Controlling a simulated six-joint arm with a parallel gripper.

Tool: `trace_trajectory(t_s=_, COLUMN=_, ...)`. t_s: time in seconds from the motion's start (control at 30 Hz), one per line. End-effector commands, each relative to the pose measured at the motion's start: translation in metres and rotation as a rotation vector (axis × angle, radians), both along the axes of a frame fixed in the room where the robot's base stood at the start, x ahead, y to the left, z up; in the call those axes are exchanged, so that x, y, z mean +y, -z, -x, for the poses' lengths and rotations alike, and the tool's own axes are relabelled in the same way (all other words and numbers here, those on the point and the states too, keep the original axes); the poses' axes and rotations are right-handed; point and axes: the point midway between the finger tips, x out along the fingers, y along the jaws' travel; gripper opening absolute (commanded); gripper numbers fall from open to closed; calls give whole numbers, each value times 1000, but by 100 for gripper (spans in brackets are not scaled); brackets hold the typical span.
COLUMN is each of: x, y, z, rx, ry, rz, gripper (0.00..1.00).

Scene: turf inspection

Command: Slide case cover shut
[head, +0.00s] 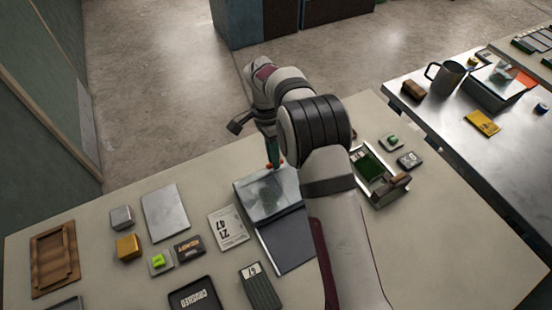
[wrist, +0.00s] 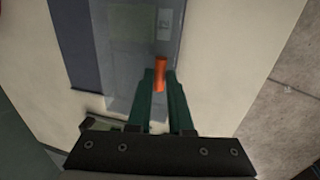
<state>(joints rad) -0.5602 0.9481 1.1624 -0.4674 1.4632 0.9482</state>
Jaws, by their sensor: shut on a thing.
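The case (head: 289,243) lies on the table at the middle of the head view, its near part a flat dark blue surface. The clear cover (head: 266,196) lies over its far part, with pale and greenish shapes dimly visible through it. My gripper (head: 274,161) points down at the far edge of the cover and is shut on the small orange knob (wrist: 161,70). In the wrist view the green fingers (wrist: 160,88) close around the knob, above the clear cover (wrist: 108,50), with the dark blue part (wrist: 71,40) to the left. My arm hides the case's right side in the head view.
A calendar-like card (head: 228,228) and a ribbed dark block (head: 260,288) lie close left of the case. A green-bottomed tray (head: 370,168) with a brown block sits right of my arm. A metal side table (head: 440,110) holds a mug (head: 446,76).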

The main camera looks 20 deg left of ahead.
Motion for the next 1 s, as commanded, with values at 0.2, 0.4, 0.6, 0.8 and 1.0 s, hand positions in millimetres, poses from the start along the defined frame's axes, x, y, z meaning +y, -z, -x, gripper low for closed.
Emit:
trace_trajectory(t_s=0.2, x=3, y=-1, z=-4, rx=-15, ry=-8, rz=-9, gripper=43)
trace_trajectory(t_s=0.4, x=2, y=-1, z=-3, rx=-12, ry=-7, rz=-8, gripper=48)
trace_trajectory(t_s=0.6, x=3, y=-7, z=-4, rx=-13, ry=-7, rz=-7, gripper=48)
trace_trajectory(t_s=0.8, x=10, y=-55, z=-11, rx=-16, ry=-6, rz=-10, gripper=48)
trace_trajectory(t_s=1.0, x=19, y=-119, z=-21, rx=-19, ry=-8, rz=-10, gripper=48)
